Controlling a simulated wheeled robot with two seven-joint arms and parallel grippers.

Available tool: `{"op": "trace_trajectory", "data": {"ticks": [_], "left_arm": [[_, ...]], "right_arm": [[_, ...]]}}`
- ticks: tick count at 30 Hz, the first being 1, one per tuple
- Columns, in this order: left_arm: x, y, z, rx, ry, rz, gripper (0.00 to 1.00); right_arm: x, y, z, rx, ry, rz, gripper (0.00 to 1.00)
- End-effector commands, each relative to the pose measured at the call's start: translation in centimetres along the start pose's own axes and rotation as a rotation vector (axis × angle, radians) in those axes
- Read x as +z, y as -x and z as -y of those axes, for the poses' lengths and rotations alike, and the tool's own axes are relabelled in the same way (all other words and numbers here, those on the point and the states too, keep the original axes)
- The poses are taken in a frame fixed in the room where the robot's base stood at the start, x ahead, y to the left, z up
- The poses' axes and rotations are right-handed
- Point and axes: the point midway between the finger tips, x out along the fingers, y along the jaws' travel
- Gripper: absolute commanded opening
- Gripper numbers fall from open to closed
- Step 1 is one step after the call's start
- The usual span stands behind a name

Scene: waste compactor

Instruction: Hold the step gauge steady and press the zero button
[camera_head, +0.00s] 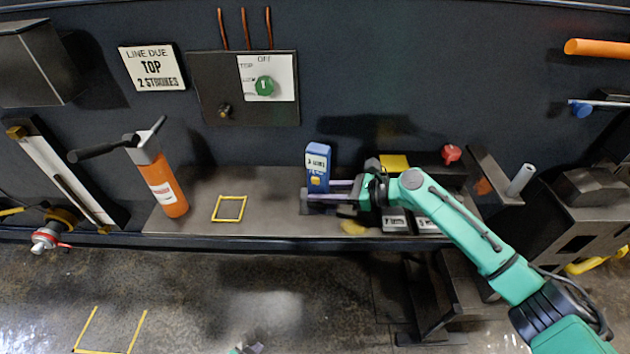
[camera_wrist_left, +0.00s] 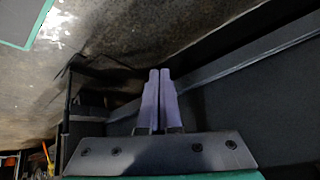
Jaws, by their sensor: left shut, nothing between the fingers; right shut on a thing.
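The step gauge (camera_head: 318,160) is a blue upright block with a white display and a small yellow patch below it. It stands on the dark shelf (camera_head: 275,215) in the head view. My right gripper (camera_head: 318,192) reaches in from the right and is shut on the gauge's lower part, its fingers hiding some of the base. My left gripper (camera_wrist_left: 158,90) is shut and empty in the left wrist view, with its two fingers together. Only a small part of the left arm's end shows at the bottom edge of the head view, well below the shelf. I cannot clearly make out the zero button.
An orange cylinder with a black handle (camera_head: 168,190) stands left on the shelf, beside an empty yellow outline (camera_head: 229,208). A panel with a green knob (camera_head: 264,86) is on the wall. Dark boxes with white labels (camera_head: 396,220) lie under my right arm.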

Motion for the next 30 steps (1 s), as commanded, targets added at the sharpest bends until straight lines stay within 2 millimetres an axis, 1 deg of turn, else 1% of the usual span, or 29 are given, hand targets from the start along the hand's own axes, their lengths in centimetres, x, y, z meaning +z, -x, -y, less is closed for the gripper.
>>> {"op": "trace_trajectory", "data": {"ticks": [1,2,3,5,6,8,9,11,12,14,15,17,18,20,21,23,24,26,28,29,30], "left_arm": [[-2.4,0.0,0.0,-0.001,-0.035,-0.055,0.0],[-4.0,0.1,0.0,-0.001,-0.056,-0.091,0.0],[-5.9,0.2,-0.1,-0.003,-0.086,-0.137,0.0],[-8.9,0.6,-0.3,-0.003,-0.13,-0.207,0.0],[-10.9,1.0,-0.5,-0.004,-0.16,-0.254,0.0],[-13.8,1.7,-0.8,-0.005,-0.203,-0.323,0.0],[-15.7,2.2,-1.1,-0.005,-0.233,-0.37,0.0],[-18.5,3.2,-1.6,-0.007,-0.275,-0.441,0.0],[-20.3,4.0,-2.0,-0.007,-0.304,-0.487,0.0],[-22.9,5.2,-2.6,-0.009,-0.346,-0.557,0.0],[-24.7,6.1,-3.1,-0.009,-0.374,-0.604,0.0],[-27.1,7.6,-3.9,-0.012,-0.416,-0.674,0.0],[-28.7,8.7,-4.5,-0.012,-0.444,-0.722,0.0],[-31.0,10.5,-5.3,-0.015,-0.485,-0.793,0.0],[-32.5,11.7,-5.9,-0.016,-0.512,-0.839,0.0],[-34.5,13.7,-6.9,-0.019,-0.553,-0.91,0.0],[-35.8,15.1,-7.5,-0.021,-0.579,-0.958,0.0],[-37.6,17.3,-8.5,-0.025,-0.62,-1.029,0.0],[-39.5,20.0,-9.7,-0.03,-0.667,-1.112,0.0],[-39.9,21.2,-8.8,-0.082,-0.755,-1.149,0.0],[-40.0,22.2,-7.0,-0.172,-0.891,-1.181,0.0]], "right_arm": [[0.1,0.0,0.0,0.0,0.0,0.001,0.09],[0.1,0.0,0.0,0.0,0.0,0.001,0.09],[0.1,0.0,0.0,0.0,0.0,0.001,0.09],[0.1,0.0,0.0,0.0,0.0,0.001,0.09],[0.1,0.0,0.0,0.0,0.0,0.001,0.09],[0.1,0.0,0.0,0.0,0.0,0.001,0.09],[0.1,0.0,0.0,0.0,0.0,0.001,0.09],[0.1,0.0,0.0,0.0,0.0,0.001,0.09],[0.1,0.0,0.0,0.0,0.0,0.001,0.09],[0.1,0.0,0.0,0.0,0.0,0.001,0.09],[0.1,0.0,0.0,0.0,0.0,0.001,0.09],[0.1,0.0,0.0,0.0,0.0,0.001,0.09],[0.1,0.0,0.0,0.0,0.0,0.001,0.09],[0.1,0.0,0.0,0.0,0.0,0.001,0.09],[0.1,0.0,0.0,0.0,0.0,0.001,0.09],[0.1,0.0,0.0,0.0,0.0,0.001,0.09],[0.1,0.0,0.0,0.0,0.0,0.001,0.09],[0.1,0.0,0.0,0.0,0.0,0.001,0.09],[0.1,0.0,0.0,0.0,0.0,0.001,0.09],[0.1,0.0,0.0,0.0,0.0,0.001,0.09],[0.1,0.0,0.0,0.0,0.0,0.001,0.09]]}}
